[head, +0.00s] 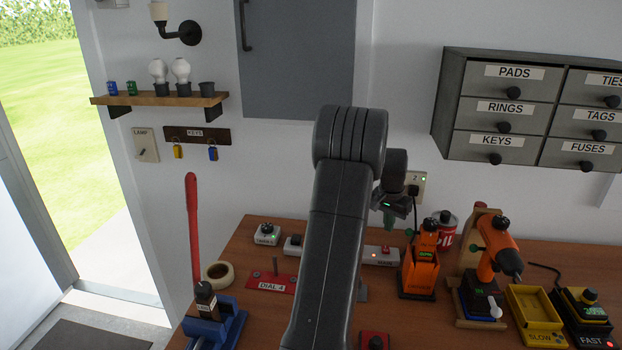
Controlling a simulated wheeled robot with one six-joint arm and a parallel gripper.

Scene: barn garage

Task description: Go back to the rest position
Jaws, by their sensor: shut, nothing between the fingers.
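My arm rises through the middle of the head view, with its elbow high in front of the wall. My gripper (389,212) shows small and partly hidden behind the arm, above the back of the workbench (245,255). It is shut with nothing in it, and is apart from the orange charger (419,270) to its lower right. A small green part shows at its lower end; I cannot make out the fingertips clearly.
An orange drill (493,252) and yellow tray (535,314) stand right. Grey drawers (508,88) hang upper right.

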